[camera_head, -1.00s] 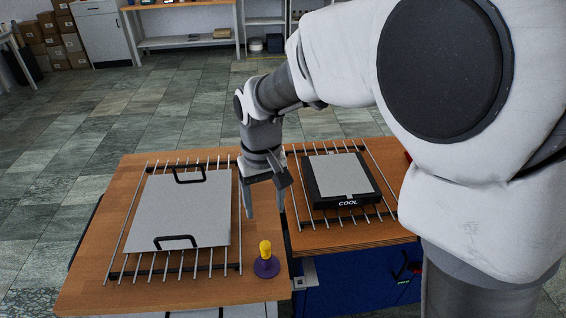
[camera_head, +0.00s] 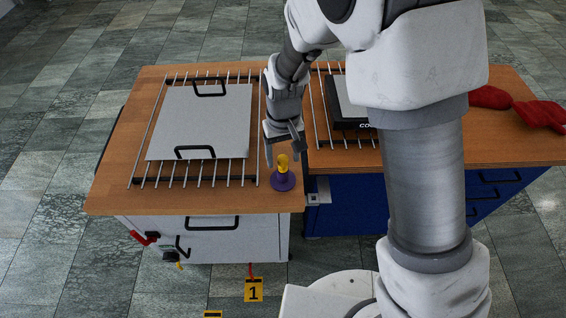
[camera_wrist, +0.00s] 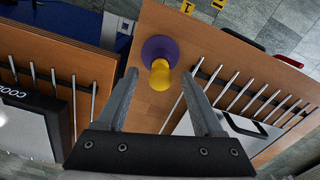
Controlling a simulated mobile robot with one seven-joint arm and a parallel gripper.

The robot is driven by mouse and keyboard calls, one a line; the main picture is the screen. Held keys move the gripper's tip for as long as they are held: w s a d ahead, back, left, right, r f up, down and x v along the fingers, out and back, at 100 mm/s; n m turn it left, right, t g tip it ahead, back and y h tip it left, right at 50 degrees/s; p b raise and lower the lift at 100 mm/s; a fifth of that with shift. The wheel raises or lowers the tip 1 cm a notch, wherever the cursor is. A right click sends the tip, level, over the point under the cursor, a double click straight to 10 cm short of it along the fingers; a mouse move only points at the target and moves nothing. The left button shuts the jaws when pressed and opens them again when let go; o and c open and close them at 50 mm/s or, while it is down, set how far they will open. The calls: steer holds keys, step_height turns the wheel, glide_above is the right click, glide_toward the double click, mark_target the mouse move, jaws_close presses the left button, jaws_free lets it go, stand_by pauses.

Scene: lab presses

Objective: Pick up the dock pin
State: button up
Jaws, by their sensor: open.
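The dock pin (camera_head: 283,167) is a yellow upright piece on a round purple base. It stands near the front right corner of the left wooden table top (camera_head: 230,198). My gripper (camera_head: 283,158) is open and empty, pointing down just behind and above the pin. In the wrist view the pin (camera_wrist: 160,73) shows beyond the fingertips, roughly centred between the two fingers of my gripper (camera_wrist: 160,78). No contact between the fingers and the pin is visible.
A grey plate (camera_head: 205,122) with black handles lies on a rod rack left of the pin. A black block marked COOL (camera_head: 353,125) sits on the right table's rack, partly behind my arm. Red gloves (camera_head: 540,115) lie farther right. A metal bracket (camera_head: 318,192) is at the gap.

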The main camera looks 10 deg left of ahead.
mark_target(283, 169)
steer(key=shift+f, duration=1.4)
jaws_close()
